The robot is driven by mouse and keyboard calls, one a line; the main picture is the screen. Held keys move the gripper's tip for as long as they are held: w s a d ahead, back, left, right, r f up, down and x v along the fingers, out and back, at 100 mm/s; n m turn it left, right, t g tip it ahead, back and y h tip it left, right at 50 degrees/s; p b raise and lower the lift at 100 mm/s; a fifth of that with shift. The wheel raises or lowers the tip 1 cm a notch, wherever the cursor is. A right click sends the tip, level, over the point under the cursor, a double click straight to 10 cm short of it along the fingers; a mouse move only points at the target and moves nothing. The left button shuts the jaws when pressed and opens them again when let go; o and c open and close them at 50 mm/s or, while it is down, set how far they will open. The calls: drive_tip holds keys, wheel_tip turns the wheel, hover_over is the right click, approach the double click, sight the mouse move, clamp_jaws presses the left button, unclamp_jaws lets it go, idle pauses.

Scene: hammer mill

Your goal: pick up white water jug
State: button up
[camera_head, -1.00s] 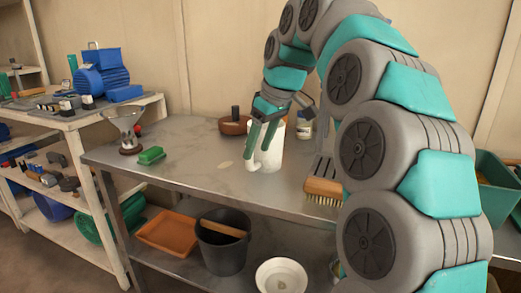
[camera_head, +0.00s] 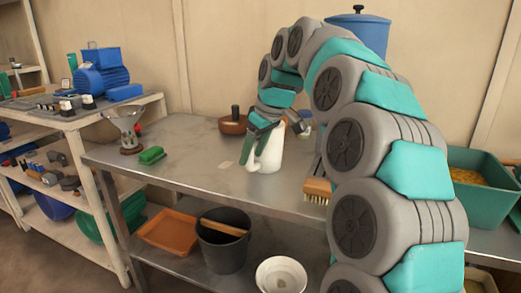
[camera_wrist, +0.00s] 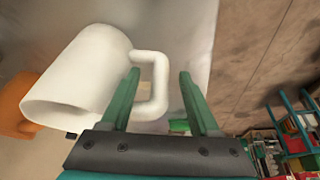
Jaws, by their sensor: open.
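The white water jug (camera_head: 270,155) stands upright on the metal table, and my gripper (camera_head: 260,132) is right at it. The jug also shows in the wrist view (camera_wrist: 80,78), with its handle (camera_wrist: 157,85) toward the fingers. My gripper, also in the wrist view (camera_wrist: 160,98), is open, with the handle's outer part between its two green fingers. The left finger overlaps the handle's opening in the picture. I cannot tell whether either finger touches the jug.
The metal table (camera_head: 205,185) holds a green brush (camera_head: 151,155), a brown bowl (camera_head: 232,125) and a wooden brush (camera_head: 317,187) to the right of the jug. A funnel stand (camera_head: 128,125) is at the left end. The table between them is mostly clear.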

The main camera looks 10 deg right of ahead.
drive_tip(key=shift+x, duration=0.85)
clamp_jaws()
